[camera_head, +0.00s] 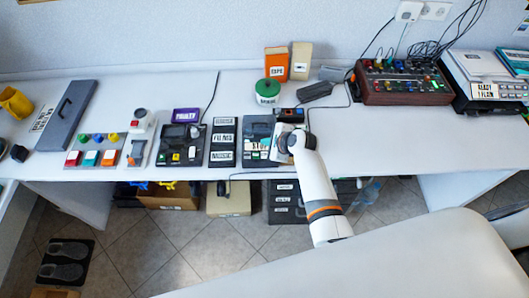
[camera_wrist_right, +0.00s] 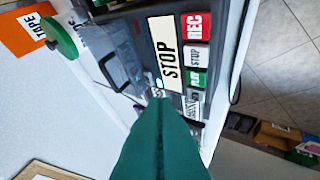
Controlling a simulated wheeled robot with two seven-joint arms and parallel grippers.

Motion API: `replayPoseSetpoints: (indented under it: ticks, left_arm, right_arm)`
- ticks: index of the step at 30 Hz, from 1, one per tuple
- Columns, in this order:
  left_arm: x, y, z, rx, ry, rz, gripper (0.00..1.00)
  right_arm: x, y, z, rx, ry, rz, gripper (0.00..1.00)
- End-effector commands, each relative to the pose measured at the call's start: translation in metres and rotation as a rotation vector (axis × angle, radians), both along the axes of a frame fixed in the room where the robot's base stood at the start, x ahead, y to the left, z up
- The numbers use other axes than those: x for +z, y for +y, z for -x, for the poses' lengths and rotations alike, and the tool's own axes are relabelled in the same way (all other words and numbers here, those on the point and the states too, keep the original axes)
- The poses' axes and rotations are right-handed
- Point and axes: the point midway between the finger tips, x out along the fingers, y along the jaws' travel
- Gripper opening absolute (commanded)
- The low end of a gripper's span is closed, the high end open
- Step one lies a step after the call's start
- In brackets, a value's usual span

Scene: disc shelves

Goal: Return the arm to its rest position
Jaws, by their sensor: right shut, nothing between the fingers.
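My right arm (camera_head: 318,195) is white with an orange band and reaches from the bottom right over the table's front edge. My right gripper (camera_head: 282,143) is over a dark recorder-like device (camera_head: 256,130) with a STOP label. In the right wrist view the gripper (camera_wrist_right: 158,100) shows as a teal shape with its fingers together and nothing between them. Its tip is close to the device (camera_wrist_right: 150,30) beside the STOP label; I cannot tell whether it touches. REC, STOP and PLAY labels show on the device. My left gripper is in neither view.
A green round container (camera_head: 267,97) and an orange TAPE box (camera_head: 276,64) stand behind the device. A brown mixer (camera_head: 402,82) with cables stands at the right. The white table (camera_head: 370,140) is bare right of the arm.

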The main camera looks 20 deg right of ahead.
Motion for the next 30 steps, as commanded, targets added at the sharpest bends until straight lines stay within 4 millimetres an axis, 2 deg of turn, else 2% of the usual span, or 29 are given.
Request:
replayPoseSetpoints:
  ticks: [17, 20, 23, 26, 30]
  left_arm:
    - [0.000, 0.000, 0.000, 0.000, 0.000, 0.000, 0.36]
    - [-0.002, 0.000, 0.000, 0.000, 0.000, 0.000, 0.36]
    - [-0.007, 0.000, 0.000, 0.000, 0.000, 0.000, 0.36]
    - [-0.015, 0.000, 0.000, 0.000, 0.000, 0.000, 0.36]
    - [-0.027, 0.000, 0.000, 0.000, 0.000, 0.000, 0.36]
  right_arm:
    - [0.000, 0.000, 0.000, 0.000, 0.000, 0.000, 0.00]
    - [-0.007, 0.000, 0.003, 0.011, 0.003, 0.015, 0.00]
    - [-0.035, 0.000, 0.017, 0.063, 0.017, 0.082, 0.00]
    - [-0.086, -0.001, 0.046, 0.175, 0.038, 0.213, 0.00]
    - [-0.166, -0.005, 0.106, 0.407, 0.070, 0.434, 0.00]
